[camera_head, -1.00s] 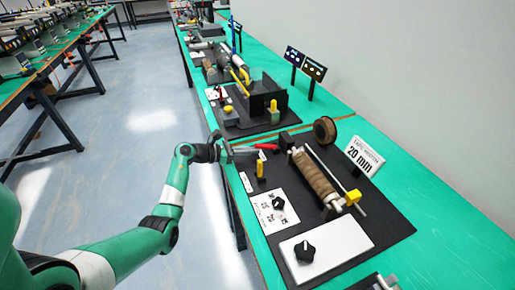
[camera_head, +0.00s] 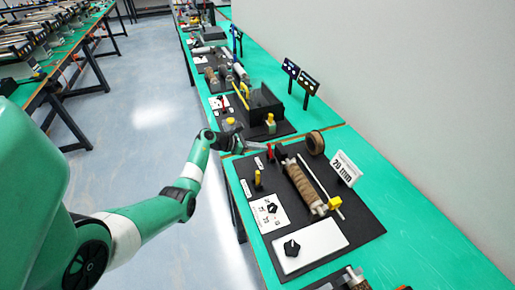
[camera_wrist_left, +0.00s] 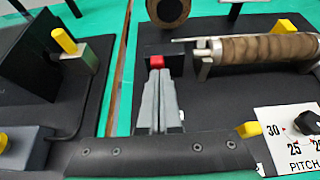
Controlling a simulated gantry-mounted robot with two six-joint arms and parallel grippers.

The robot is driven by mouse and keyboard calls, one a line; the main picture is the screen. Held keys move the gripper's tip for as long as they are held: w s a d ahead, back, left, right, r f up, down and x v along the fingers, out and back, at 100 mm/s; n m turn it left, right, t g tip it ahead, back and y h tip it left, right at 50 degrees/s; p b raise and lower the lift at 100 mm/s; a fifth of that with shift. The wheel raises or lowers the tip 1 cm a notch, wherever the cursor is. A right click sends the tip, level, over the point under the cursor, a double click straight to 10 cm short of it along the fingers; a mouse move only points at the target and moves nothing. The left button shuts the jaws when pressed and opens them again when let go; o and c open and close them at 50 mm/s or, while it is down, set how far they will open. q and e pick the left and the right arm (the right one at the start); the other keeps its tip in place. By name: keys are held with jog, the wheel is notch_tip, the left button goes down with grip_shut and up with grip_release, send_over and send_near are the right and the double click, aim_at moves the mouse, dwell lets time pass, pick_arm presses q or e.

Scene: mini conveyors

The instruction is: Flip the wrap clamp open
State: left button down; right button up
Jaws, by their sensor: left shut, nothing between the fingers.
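The wrap clamp shows as a red lever (camera_head: 271,152) beside a small black block (camera_head: 280,150), at the far end of the roller station. In the head view the red part now looks short and upright. In the left wrist view the red end (camera_wrist_left: 156,62) sits against the black block, just beyond my fingertips. My left gripper (camera_head: 265,148) reaches in from the left; its grey fingers (camera_wrist_left: 158,75) are together with nothing between them. I cannot tell whether they touch the red part. My right gripper is not in view.
A cord-wrapped roller (camera_head: 304,187) lies beside the clamp on the black board, with a yellow end piece (camera_head: 335,202). A yellow post (camera_head: 258,179), a dial card (camera_head: 270,213) and a brown spool (camera_head: 315,143) are nearby. A "20 mm" sign (camera_head: 346,168) stands on the right.

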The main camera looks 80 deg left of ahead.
pick_arm(q)
jog(key=shift+w+a+r, duration=0.1)
jog(key=shift+w+r, duration=0.3)
jog(key=shift+w, duration=0.5)
jog(key=shift+r+p, duration=0.15)
jog(key=shift+p, duration=0.2)
